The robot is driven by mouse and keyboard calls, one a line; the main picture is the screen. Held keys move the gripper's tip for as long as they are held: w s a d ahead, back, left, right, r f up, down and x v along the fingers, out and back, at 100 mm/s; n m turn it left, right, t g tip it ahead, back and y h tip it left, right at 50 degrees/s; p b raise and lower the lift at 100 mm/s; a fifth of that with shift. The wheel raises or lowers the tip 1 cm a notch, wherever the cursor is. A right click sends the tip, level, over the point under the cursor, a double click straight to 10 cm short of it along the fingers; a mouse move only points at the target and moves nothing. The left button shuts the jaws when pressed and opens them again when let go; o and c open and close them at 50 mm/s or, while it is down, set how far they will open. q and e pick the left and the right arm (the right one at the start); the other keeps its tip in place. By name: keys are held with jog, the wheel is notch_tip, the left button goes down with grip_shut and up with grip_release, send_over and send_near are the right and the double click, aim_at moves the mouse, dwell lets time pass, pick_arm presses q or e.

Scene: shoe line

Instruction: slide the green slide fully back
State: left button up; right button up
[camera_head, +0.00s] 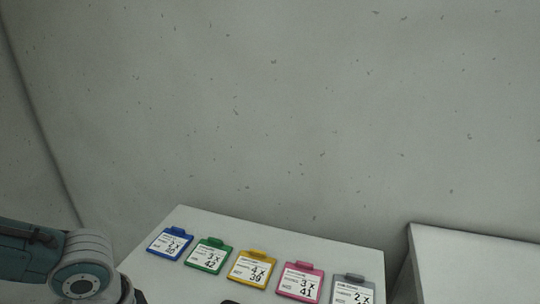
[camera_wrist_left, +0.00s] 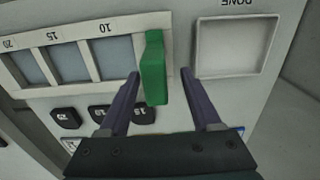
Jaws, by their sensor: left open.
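The green slide (camera_wrist_left: 153,72) is an upright green tab in the left wrist view, at the right end of a pale frame (camera_wrist_left: 130,27) marked 10, 15 and 20. My left gripper (camera_wrist_left: 161,73) is open, with one dark finger on each side of the slide. The slide looks nearer the left finger; I cannot tell whether they touch. My left arm shows at the lower left of the head view, its gripper out of that picture. My right gripper is in neither view.
A recessed square tray (camera_wrist_left: 236,45) marked DONE lies right of the slide. Several dark numbered pieces (camera_wrist_left: 66,116) lie below the frame. In the head view, coloured clipboards, including a green one (camera_head: 209,255), line the table (camera_head: 190,219). Another pale surface (camera_head: 480,265) stands right.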

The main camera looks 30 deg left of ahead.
pick_arm(q)
jog(key=shift+r, duration=0.15)
notch_tip(320, 180, up, 10)
jog(key=shift+f+p, duration=0.15)
jog(key=shift+p, duration=1.1)
